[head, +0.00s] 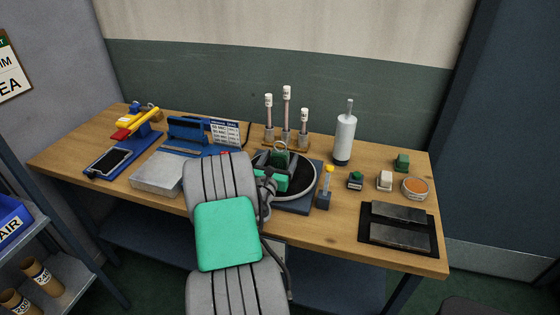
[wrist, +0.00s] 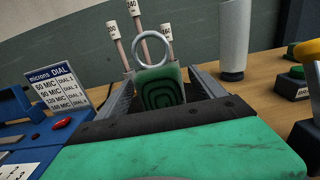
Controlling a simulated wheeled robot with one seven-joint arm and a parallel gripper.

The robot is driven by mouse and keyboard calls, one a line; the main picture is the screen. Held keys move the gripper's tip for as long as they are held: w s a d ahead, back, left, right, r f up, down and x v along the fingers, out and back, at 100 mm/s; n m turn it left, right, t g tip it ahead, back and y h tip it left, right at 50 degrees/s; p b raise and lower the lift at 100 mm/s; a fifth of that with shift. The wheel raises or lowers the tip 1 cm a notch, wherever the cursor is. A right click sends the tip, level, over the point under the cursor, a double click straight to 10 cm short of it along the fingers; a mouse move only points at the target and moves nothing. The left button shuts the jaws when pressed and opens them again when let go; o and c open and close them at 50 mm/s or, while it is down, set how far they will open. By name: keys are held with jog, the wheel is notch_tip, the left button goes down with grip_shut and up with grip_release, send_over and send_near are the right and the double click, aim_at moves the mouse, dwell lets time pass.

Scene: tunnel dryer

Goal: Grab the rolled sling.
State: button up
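The rolled sling is a green block with a dark spiral on its face and a metal ring on top. In the wrist view the rolled sling (wrist: 160,88) stands upright between the two dark fingers of my gripper (wrist: 160,80). The fingers lie close along both its sides; I cannot tell whether they press on it. In the head view the sling (head: 281,156) shows above the black round plate, just beyond my gripper (head: 277,170). Its lower part is hidden behind my gripper.
The black round plate (head: 303,183) has a pale rim. Behind stand several white-topped posts (head: 287,108) and a white bottle (head: 344,138). A blue dial stand (head: 190,130) is left; a yellow-topped tool (head: 326,187) is right.

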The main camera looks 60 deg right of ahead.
jog(key=c, duration=1.7)
